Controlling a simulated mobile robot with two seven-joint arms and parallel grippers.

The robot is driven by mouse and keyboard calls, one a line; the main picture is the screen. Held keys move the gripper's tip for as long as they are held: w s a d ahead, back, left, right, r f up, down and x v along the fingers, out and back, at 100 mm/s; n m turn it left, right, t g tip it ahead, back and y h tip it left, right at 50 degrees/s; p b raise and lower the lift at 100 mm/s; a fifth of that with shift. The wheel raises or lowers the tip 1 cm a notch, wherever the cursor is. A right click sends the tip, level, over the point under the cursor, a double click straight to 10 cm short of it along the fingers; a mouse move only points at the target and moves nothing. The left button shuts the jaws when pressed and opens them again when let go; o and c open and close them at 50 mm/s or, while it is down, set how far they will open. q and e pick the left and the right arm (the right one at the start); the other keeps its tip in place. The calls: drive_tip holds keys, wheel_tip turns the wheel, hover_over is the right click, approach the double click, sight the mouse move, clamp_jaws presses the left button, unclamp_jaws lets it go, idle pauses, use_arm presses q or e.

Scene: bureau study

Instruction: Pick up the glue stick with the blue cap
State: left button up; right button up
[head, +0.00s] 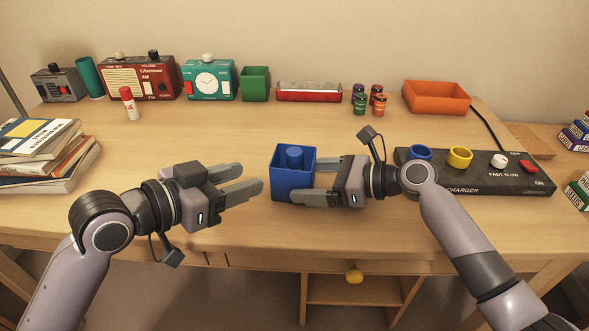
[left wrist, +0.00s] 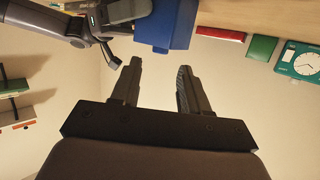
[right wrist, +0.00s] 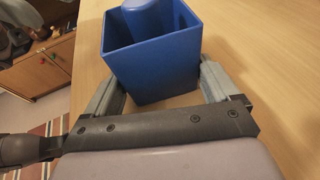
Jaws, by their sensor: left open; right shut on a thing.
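A square blue cup (head: 293,185) stands near the front middle of the desk. A blue cylinder with a rounded top (head: 295,155) sticks up inside it, seemingly the blue-capped glue stick; its lower part is hidden. My right gripper (head: 304,180) is shut on the cup from the right, one finger on each side, and the right wrist view shows the cup (right wrist: 155,70) between the fingers. My left gripper (head: 251,178) is open and empty, left of the cup with its fingers pointing at it. The cup also shows beyond the fingers in the left wrist view (left wrist: 163,27).
A red-capped glue stick (head: 130,104) stands at back left. A radio (head: 138,82), clock (head: 209,80), green cup (head: 255,84) and orange tray (head: 436,97) line the back. Books (head: 40,155) lie left, a black charger (head: 478,170) right. The desk middle is clear.

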sight(290, 153)
use_arm(q)
drive_tip(key=shift+g, duration=0.5)
drive_tip(key=w+d, duration=0.2)
drive_tip(key=w, duration=0.1)
drive_tip(key=w+d, duration=0.3)
drive_tip(key=w+d+f, duration=0.1)
drive_tip(key=w+d, duration=0.1)
drive_tip(key=w, duration=0.1)
drive_tip(key=shift+d, duration=0.25)
drive_tip(key=shift+s, duration=0.1)
drive_tip(key=c, duration=0.8)
